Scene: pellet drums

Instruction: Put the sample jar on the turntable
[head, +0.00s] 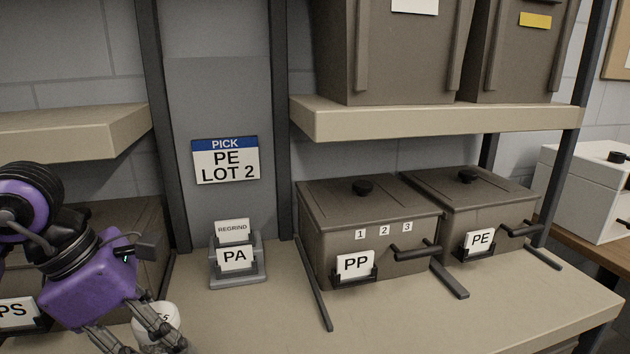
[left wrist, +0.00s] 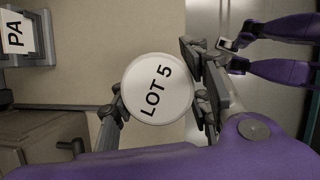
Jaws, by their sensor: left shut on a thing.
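The sample jar is a white round jar (head: 162,315) at the lower left of the head view, partly hidden by my left gripper. Its lid (left wrist: 157,88) reads LOT 5 in the left wrist view. My left gripper (head: 150,340) is shut on the jar, with one finger on each side of it, also seen in the left wrist view (left wrist: 157,105). I cannot tell whether the jar touches the shelf. No turntable shows in either view.
A PA card holder (head: 238,275) stands right of the jar. Lidded drums marked PP (head: 375,235) and PE (head: 480,215) stand further right; a PS bin (head: 110,215) is at left. A sign (head: 225,160) reads PICK PE LOT 2. The shelf front (head: 250,325) is clear.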

